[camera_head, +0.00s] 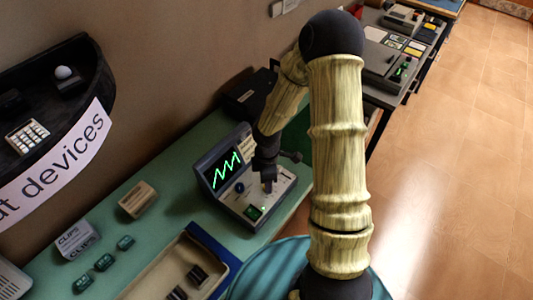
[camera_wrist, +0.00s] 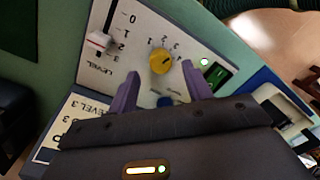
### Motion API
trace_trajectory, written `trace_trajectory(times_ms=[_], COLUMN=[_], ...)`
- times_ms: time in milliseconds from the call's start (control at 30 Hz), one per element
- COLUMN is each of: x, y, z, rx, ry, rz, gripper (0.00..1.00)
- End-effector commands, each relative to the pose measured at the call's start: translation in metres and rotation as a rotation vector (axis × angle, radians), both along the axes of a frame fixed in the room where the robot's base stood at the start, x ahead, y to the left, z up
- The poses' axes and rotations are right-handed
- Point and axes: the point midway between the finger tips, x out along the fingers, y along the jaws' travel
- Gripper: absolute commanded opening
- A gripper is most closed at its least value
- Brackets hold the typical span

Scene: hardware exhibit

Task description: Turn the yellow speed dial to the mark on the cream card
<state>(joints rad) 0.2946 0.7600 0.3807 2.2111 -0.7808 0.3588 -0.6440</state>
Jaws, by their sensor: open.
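The yellow dial (camera_wrist: 161,62) sits on the pale panel of the console, with numerals 1 to 4 around it. Its dark pointer line appears to face the 4 side. My gripper (camera_wrist: 160,76) is open, its purple fingers on either side of the dial's near edge, with no clear contact. A cream card (camera_wrist: 76,108) at lower left reads "LEVEL 3"; its other line is partly hidden by my gripper. In the head view, my gripper (camera_head: 267,180) is over the console (camera_head: 236,205) and hides the dial.
A LEVEL slider (camera_wrist: 99,41) is left of the dial. A green lit switch (camera_wrist: 216,73) is to its right, and a blue knob (camera_wrist: 165,101) is below it. A tray (camera_head: 150,284) and green blocks lie left of the console on the green bench (camera_head: 180,165).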

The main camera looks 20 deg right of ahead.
Motion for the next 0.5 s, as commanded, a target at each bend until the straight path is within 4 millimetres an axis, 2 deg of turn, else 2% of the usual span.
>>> trace_trajectory(times_ms=[100, 500], x=[0.002, 0.007], y=[-0.001, -0.002], z=[0.026, 0.106], rx=[0.000, -0.001], ry=[-0.005, -0.005], rz=[-0.005, -0.003], gripper=[0.50, 0.50])
